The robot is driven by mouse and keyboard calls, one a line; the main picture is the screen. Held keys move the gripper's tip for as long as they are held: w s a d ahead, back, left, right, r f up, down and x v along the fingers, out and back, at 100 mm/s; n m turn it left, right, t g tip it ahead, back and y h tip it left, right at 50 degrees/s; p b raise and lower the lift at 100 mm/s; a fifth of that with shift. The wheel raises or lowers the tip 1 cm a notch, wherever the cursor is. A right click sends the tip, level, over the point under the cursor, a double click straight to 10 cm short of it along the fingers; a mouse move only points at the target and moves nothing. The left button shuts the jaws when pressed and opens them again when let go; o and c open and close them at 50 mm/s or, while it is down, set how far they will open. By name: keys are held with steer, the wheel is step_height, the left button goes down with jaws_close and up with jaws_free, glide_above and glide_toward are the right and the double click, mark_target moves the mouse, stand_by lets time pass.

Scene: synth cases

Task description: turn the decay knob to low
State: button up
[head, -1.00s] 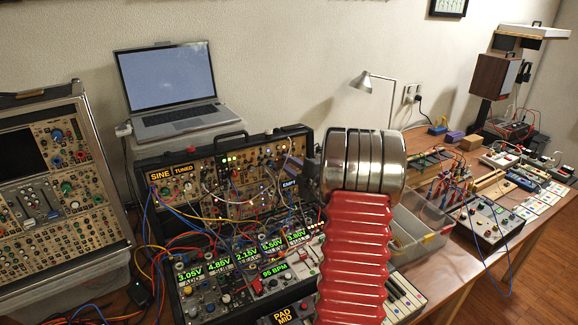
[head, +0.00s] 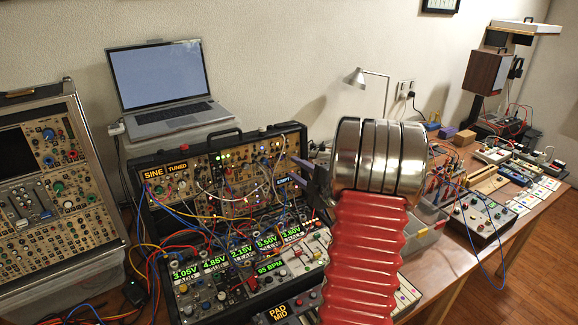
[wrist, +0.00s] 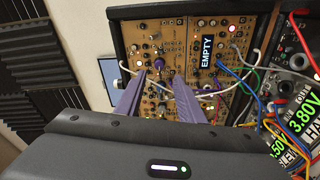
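The synth case (head: 215,142) stands open on the table, its panel full of knobs, jacks and cables. In the wrist view its tan panel (wrist: 155,33) is close in front of my gripper (wrist: 156,71). The two purple fingers are apart and reach toward the panel. A small purple-blue knob (wrist: 160,70) shows between the fingertips; I cannot tell whether they touch it. No decay label can be read. In the head view my gripper (head: 299,172) is at the right end of the case, partly hidden by my arm.
A display reading EMPTY (wrist: 207,52) is right of the fingers. White, blue and red cables cross the panel, and a white cable (wrist: 258,55) runs nearby. A laptop (head: 160,90) stands behind the case. A lamp (head: 370,78) and a clear bin (head: 428,235) are on the right.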

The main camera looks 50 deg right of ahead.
steer(key=v, duration=0.6)
steer(key=shift+s, duration=0.2)
steer(key=shift+a, duration=0.1)
